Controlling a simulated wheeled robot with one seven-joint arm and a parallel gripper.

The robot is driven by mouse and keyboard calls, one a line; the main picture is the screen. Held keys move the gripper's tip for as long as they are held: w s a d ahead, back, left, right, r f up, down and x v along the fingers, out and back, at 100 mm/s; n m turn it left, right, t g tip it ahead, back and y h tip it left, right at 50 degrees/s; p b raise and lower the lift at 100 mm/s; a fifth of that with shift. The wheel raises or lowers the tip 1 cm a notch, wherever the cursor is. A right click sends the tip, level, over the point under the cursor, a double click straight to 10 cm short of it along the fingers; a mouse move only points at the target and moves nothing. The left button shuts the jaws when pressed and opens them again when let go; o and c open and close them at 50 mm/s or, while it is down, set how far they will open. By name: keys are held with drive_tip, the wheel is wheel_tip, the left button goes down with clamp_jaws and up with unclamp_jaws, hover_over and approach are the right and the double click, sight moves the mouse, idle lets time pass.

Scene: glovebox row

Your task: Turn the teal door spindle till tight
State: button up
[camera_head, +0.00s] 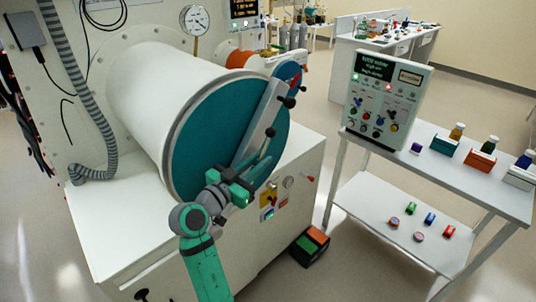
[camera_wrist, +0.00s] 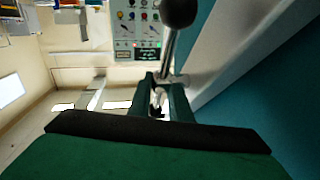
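The round teal door (camera_head: 205,135) closes the end of a large white cylinder, with a grey-white bar (camera_head: 258,122) slanting across its face. The spindle handle (camera_head: 270,132) stands out in front of the bar, a thin metal rod with a black ball knob. In the wrist view the knob (camera_wrist: 180,11) is near the top, and the rod runs down to a metal hub. My gripper (camera_head: 263,163) is at the lower part of the handle. In the wrist view its fingers (camera_wrist: 160,92) stand either side of metal; I cannot tell whether they press on it.
A trolley (camera_head: 455,172) at the right carries a control panel (camera_head: 385,98), bottles and small vials. An orange and green pedal box (camera_head: 310,246) sits on the floor beside the cabinet.

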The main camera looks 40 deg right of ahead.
drive_tip(key=shift+x, duration=2.2)
clamp_jaws()
